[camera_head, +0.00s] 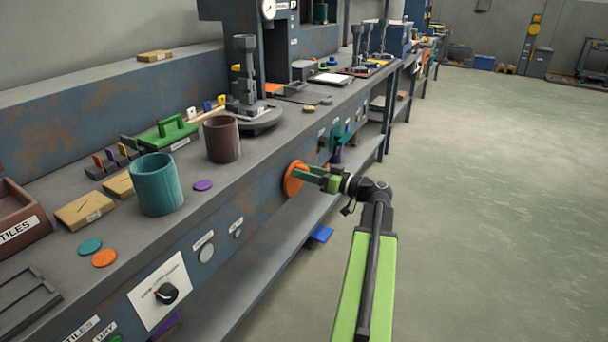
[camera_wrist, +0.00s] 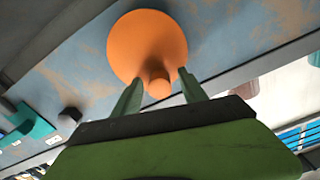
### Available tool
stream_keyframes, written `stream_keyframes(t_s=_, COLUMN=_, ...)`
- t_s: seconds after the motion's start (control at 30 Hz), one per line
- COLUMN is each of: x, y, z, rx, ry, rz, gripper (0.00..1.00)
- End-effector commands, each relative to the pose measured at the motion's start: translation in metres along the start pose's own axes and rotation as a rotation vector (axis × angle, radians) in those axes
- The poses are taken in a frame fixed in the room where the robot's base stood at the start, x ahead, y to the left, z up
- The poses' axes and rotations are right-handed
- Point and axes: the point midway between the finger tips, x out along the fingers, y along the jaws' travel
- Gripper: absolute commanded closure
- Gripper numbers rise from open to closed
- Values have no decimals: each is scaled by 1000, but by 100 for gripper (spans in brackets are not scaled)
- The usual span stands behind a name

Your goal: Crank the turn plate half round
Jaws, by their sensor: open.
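The orange crank disc (camera_head: 294,178) is mounted on the blue front face of the bench. In the wrist view the disc (camera_wrist: 140,42) is seen nearly face on, with a small orange knob (camera_wrist: 159,87) sticking out near its lower edge. My gripper (camera_head: 318,176) is at the disc, reaching it from the right. In the wrist view my gripper (camera_wrist: 159,84) is open, with one green finger on each side of the knob and visible gaps between. The round grey turn plate (camera_head: 262,122) is on the bench top, with a grey post-like fixture (camera_head: 246,75) standing on it.
On the bench top are a brown cup (camera_head: 222,140), a teal cup (camera_head: 157,185), a green-handled tray (camera_head: 166,133) and several small discs. A black knob (camera_head: 167,293) sits on a white front panel. A lower shelf (camera_head: 265,265) runs beneath. The floor (camera_head: 480,210) at right is clear.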

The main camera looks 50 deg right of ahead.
Motion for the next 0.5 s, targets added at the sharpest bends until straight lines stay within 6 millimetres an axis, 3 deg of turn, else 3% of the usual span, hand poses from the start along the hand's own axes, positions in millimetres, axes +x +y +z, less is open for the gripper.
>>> stream_keyframes(t_s=0.13, x=0, y=0, z=0, rx=0, ry=0, rz=0, gripper=53)
stream_keyframes(t_s=0.5, x=-1, y=0, z=0, rx=0, ry=0, rz=0, gripper=100)
